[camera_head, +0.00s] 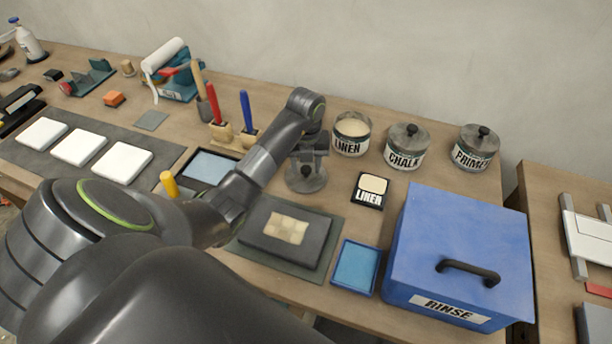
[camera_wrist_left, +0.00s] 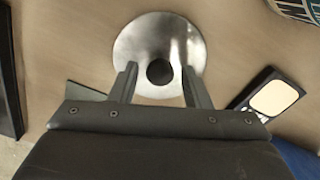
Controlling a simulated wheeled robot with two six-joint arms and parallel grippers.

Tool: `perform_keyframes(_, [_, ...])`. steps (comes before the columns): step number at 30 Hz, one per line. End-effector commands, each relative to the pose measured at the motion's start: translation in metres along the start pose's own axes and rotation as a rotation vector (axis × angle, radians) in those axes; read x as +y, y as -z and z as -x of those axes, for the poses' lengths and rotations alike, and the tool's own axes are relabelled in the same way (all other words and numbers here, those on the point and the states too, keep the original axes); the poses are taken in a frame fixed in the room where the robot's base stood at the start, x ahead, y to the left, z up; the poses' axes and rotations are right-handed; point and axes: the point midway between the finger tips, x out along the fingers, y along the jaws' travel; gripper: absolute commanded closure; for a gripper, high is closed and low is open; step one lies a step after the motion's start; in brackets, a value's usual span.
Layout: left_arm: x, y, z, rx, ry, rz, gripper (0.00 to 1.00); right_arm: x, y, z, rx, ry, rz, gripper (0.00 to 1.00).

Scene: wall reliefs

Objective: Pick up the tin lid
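The tin lid, a round grey metal disc with a dark knob, lies flat on the workbench in the head view (camera_head: 305,186), left of the open LINEN tin (camera_head: 350,142). My left gripper (camera_head: 307,158) points down over the lid. In the left wrist view the lid (camera_wrist_left: 140,42) lies beneath the left gripper (camera_wrist_left: 160,74). Its fingers are open, one on each side of the knob, with a gap to it on both sides. Whether the fingertips touch the lid cannot be told. My right gripper is not in view.
The CHALK tin (camera_head: 406,152) and PRIMER tin (camera_head: 474,155) have lids on. A LINEN card (camera_head: 370,190) lies right of the lid. A blue RINSE box (camera_head: 460,240) stands front right. Brushes in holders (camera_head: 222,130) stand left.

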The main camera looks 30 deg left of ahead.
Motion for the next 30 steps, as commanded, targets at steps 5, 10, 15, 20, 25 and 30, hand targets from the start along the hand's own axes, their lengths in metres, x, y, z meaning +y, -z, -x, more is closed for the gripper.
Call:
perform_keyframes(5, [0.0, 0.0, 0.0, -0.001, 0.0, 0.0, 0.81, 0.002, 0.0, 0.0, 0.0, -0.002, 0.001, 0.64])
perform_keyframes(10, [0.0, 0.0, 0.001, -0.001, 0.0, 0.0, 0.96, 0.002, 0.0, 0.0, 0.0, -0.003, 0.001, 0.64])
perform_keyframes(15, [0.0, 0.0, 0.001, -0.001, 0.0, 0.0, 0.96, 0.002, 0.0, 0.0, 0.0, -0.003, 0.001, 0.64])
perform_keyframes(20, [0.0, -0.001, 0.009, -0.002, 0.001, 0.0, 0.96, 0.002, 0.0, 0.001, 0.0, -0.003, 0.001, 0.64])
perform_keyframes(25, [0.0, -0.001, 0.032, -0.005, 0.001, 0.0, 0.96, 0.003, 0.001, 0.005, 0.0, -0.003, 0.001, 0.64])
perform_keyframes(30, [0.0, 0.0, 0.053, -0.001, 0.0, 0.0, 0.96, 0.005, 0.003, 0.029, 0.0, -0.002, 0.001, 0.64])
